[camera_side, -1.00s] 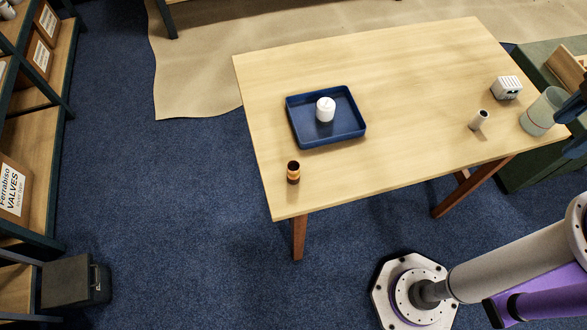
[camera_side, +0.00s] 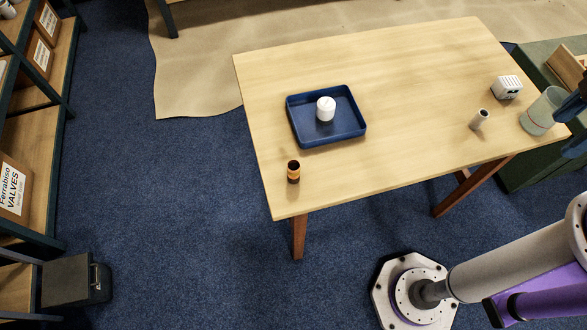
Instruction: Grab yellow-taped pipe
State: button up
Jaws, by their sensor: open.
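A short dark copper-brown pipe with a yellow-orange band (camera_side: 293,172) stands upright on the wooden table (camera_side: 400,110), near its front left corner. Dark blue parts that look like my gripper (camera_side: 574,112) show at the right edge, cut off by the frame, beside a translucent cup. They are far to the right of the yellow-taped pipe and I see nothing held in them.
A blue tray (camera_side: 345,134) holding a white cap-like piece (camera_side: 326,108) lies behind and right of the yellow-taped pipe. A white block with dark marks (camera_side: 507,87) and the translucent cup (camera_side: 541,112) stand at the table's right end. The table's middle is clear.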

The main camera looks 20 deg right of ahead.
jog(key=w+a+m, duration=0.7)
jog(key=a, duration=0.3)
jog(key=m, duration=2.1)
send_over(294, 165)
notch_tip(294, 165, down, 10)
jog(key=f, duration=0.1)
notch_tip(294, 165, down, 16)
jog(key=shift+f, duration=0.1)
grip_shut()
